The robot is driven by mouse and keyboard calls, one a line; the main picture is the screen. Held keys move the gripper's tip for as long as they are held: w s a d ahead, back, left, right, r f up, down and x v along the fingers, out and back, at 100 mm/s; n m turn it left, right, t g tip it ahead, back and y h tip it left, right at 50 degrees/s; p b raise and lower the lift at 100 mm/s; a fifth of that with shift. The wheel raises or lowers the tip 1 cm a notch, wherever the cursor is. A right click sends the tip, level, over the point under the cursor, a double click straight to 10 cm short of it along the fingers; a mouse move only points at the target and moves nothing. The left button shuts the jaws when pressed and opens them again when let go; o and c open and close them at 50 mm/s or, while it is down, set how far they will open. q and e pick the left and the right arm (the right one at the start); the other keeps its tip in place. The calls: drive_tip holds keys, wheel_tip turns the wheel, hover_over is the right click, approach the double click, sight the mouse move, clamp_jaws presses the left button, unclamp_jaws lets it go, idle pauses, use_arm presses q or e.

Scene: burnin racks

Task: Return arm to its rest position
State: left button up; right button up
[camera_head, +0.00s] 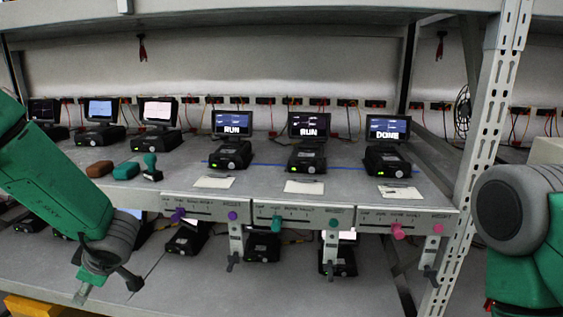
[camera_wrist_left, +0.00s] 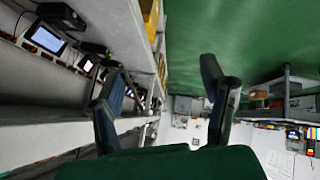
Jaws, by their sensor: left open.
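My left arm (camera_head: 62,185) comes in from the left, green with a dark grey wrist. My left gripper (camera_head: 108,291) hangs in front of the lower shelf at the left, fingers apart and empty. In the left wrist view its two dark fingers (camera_wrist_left: 165,100) stand wide apart with nothing between them. At the right edge of the head view a green and dark grey part of my right arm (camera_head: 525,235) shows; its gripper is out of the picture.
The upper shelf (camera_head: 190,187) holds several devices with screens, two reading RUN and one DONE (camera_head: 388,148). Slider panels (camera_head: 300,217) with coloured knobs line its front edge. More devices stand on the lower shelf (camera_head: 200,290). A perforated metal post (camera_head: 480,150) rises at the right.

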use_arm(q)
drive_tip(key=s+d+f+m+t+h+b, duration=0.15)
drive_tip(key=s+d+f+m, duration=0.25)
drive_tip(key=s+f+m, duration=0.4)
drive_tip(key=s+d+f+m+h+b, duration=0.15)
drive_tip(key=s+d+f+m, duration=0.3)
drive_tip(key=f, duration=0.55)
drive_tip(key=s+d+f+m+g+h, duration=0.1)
drive_tip(key=s+d+f+m, duration=0.1)
drive_tip(key=s, duration=0.4)
drive_tip(key=s+d+f+m+g+h, duration=0.1)
drive_tip(key=s+d+f+m+h, duration=0.1)
drive_tip(key=s, duration=0.4)
drive_tip(key=s+d+f+m+g+h, duration=0.1)
drive_tip(key=s+d+f+m, duration=0.1)
drive_tip(key=s, duration=0.4)
drive_tip(key=shift+s+d+f+m+g+h, duration=0.25)
drive_tip(key=shift+s+d+m+g+h, duration=0.15)
drive_tip(key=shift+d+m, duration=0.3)
use_arm(e)
wheel_tip(320, 180, down, 4)
drive_tip(key=shift+r, duration=0.2)
use_arm(q)
drive_tip(key=shift+a, duration=0.1)
drive_tip(key=shift+c, duration=0.5)
use_arm(e)
drive_tip(key=shift+c, duration=0.4)
